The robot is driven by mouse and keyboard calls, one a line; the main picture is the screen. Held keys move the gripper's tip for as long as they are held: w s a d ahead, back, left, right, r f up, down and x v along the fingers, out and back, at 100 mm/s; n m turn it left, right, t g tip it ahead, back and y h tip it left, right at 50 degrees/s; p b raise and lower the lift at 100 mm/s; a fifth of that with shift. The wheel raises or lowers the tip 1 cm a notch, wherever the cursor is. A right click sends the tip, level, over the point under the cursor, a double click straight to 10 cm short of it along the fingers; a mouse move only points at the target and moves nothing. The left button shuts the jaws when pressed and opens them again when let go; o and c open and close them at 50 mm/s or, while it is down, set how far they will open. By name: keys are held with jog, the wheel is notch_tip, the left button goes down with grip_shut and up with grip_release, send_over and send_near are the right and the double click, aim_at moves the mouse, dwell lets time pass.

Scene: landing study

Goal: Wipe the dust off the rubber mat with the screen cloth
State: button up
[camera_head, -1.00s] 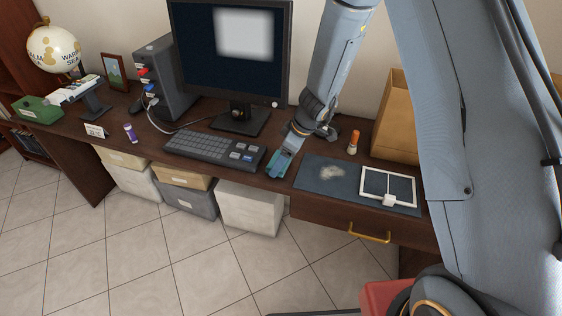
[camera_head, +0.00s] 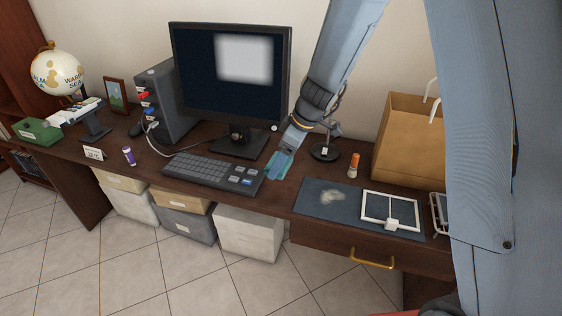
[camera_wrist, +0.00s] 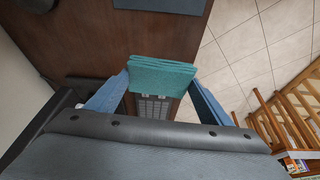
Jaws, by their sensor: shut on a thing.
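The screen cloth (camera_wrist: 162,75) is a folded teal cloth. My gripper (camera_head: 280,163) is shut on it, with the cloth between the two blue fingers in the wrist view. In the head view the cloth and fingers are over the desk, just right of the keyboard and left of the mat. The rubber mat (camera_head: 345,213) is dark blue-grey and lies flat at the desk's right front. A pale patch of dust (camera_head: 331,196) is on its left part. In the wrist view a strip of the mat (camera_wrist: 165,5) shows at the top edge.
A white-framed tablet-like panel (camera_head: 390,211) lies on the mat's right part. An orange-capped bottle (camera_head: 354,165) stands behind the mat, with a round black base (camera_head: 325,152) beside it. A cardboard bag (camera_head: 405,135) stands at the back right. The keyboard (camera_head: 212,172) is left.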

jog(key=c, duration=0.5)
jog(key=s+d+f+p, duration=0.1)
jog(key=d+p, duration=0.2)
jog(key=d, duration=0.4)
jog(key=s+d+f+p, duration=0.2)
jog(key=d+p, duration=0.2)
jog(key=d, duration=0.3)
jog(key=shift+w+a+f+b, duration=0.1)
jog(key=shift+f+b, duration=0.8)
jog(key=shift+f, duration=0.5)
jog(key=shift+w+a+f+b, duration=0.1)
jog(key=shift+f+b, duration=0.75)
jog(key=shift+f, duration=0.55)
